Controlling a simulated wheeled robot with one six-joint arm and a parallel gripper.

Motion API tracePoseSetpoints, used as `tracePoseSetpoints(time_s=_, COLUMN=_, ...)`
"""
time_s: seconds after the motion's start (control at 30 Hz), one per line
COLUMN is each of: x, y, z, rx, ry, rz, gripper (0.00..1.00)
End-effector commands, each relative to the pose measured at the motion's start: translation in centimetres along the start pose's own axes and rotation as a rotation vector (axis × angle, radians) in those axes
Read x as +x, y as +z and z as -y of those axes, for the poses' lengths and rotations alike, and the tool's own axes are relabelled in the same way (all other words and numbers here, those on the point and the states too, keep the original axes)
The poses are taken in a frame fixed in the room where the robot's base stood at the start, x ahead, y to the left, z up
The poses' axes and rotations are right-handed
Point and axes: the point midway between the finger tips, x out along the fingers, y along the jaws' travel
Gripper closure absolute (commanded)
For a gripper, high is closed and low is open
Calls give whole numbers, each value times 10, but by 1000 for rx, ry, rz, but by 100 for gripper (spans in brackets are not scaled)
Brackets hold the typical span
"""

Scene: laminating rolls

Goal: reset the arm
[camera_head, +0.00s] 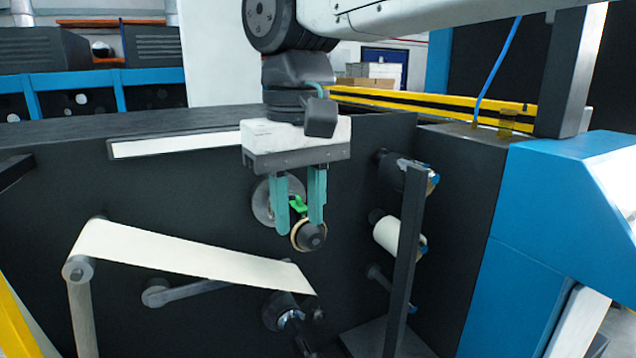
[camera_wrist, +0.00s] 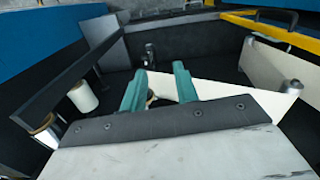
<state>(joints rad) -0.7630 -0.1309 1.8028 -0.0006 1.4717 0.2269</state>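My gripper (camera_head: 300,210) hangs from my arm in front of the dark machine panel (camera_head: 200,220), fingers pointing down. Its two teal fingers are apart, and they also show in the wrist view (camera_wrist: 160,85). A small green piece (camera_head: 298,203) shows between the fingers in the head view; I cannot tell whether it touches them. A dark round knob with a tan ring (camera_head: 310,236) is just below the fingertips, and a grey disc (camera_head: 264,200) is partly hidden behind the left finger. I see nothing clearly clamped between the fingers.
A white web strip (camera_head: 190,255) runs over a roller (camera_head: 78,268) at the left. A dark upright post (camera_head: 404,260) stands right of my gripper, with a white roll (camera_head: 386,235) behind it. A blue housing (camera_head: 540,220) fills the right side.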

Motion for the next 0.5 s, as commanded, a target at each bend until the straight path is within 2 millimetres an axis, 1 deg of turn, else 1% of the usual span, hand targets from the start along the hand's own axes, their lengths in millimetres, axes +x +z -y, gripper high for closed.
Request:
tracePoseSetpoints(time_s=0.17, x=22, y=21, z=-24, rx=1, ry=1, rz=3, gripper=70)
tracePoseSetpoints(time_s=0.27, x=36, y=38, z=-45, rx=19, ry=1, rz=1, gripper=70)
tracePoseSetpoints(time_s=0.37, x=51, y=59, z=-68, rx=47, ry=0, rz=-4, gripper=70)
tracePoseSetpoints(time_s=0.47, x=68, y=86, z=-93, rx=89, ry=0, rz=-12, gripper=70)
tracePoseSetpoints(time_s=0.5, x=76, y=98, z=-104, rx=110, ry=1, rz=-16, gripper=70)
